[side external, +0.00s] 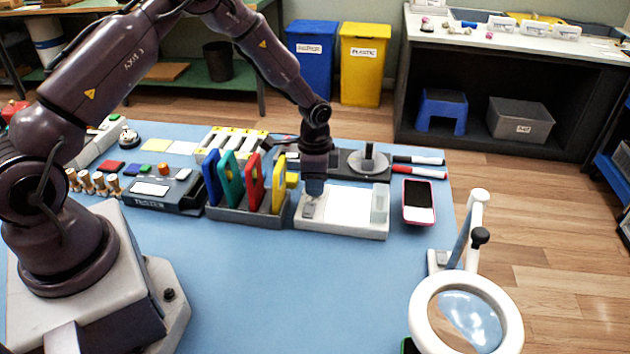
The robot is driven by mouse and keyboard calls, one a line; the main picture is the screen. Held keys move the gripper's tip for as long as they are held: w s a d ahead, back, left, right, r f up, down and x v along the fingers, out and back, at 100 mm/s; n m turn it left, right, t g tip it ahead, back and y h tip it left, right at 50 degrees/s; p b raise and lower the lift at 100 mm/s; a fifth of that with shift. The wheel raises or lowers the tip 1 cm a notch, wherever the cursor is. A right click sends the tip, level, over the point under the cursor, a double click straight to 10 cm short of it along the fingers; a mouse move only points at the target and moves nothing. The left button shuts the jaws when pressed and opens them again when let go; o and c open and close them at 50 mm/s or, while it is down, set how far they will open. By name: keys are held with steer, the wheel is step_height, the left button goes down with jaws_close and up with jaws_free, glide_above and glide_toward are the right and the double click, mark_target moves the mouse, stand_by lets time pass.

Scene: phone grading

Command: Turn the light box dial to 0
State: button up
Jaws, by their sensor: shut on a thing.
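The light box (348,206) is a grey-white box with a bright white panel, lying on the blue table right of centre. Its dial sits on the grey left end of the box, under my gripper, and is mostly hidden by the fingers. My gripper (313,194) points straight down over that left end and is shut on the dial. The dial's marks and its setting are too small to read. A pale, see-through block (380,208) stands at the right end of the box.
A rack (250,216) with blue, green, red and yellow upright pieces stands close left of my gripper. A pink-edged phone (418,203) lies right of the light box. A magnifier lamp (465,312) stands at the front right. The front middle of the table is clear.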

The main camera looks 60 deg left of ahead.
steer(key=o, duration=0.9)
step_height(320, 180, up, 13)
steer(key=shift+r, duration=0.1)
